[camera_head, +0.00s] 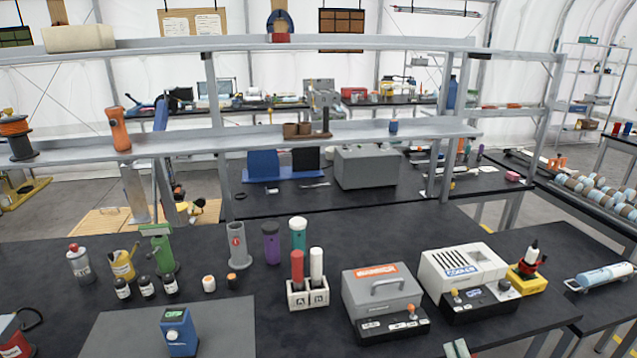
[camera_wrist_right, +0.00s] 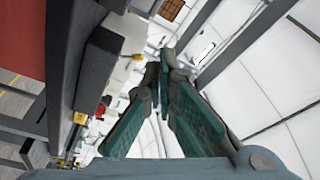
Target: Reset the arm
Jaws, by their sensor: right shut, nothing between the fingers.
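My right gripper (camera_wrist_right: 164,65) shows in the right wrist view. Its two green-padded fingers come together at the tips, and nothing is between them. It points away from the bench into open air, with the white tent wall behind it. In the head view I cannot make out the right gripper clearly; only a small pale and yellow piece shows at the bottom edge, and I cannot tell what it is. My left gripper is not in view.
A metal shelf (camera_head: 340,131) crosses behind.

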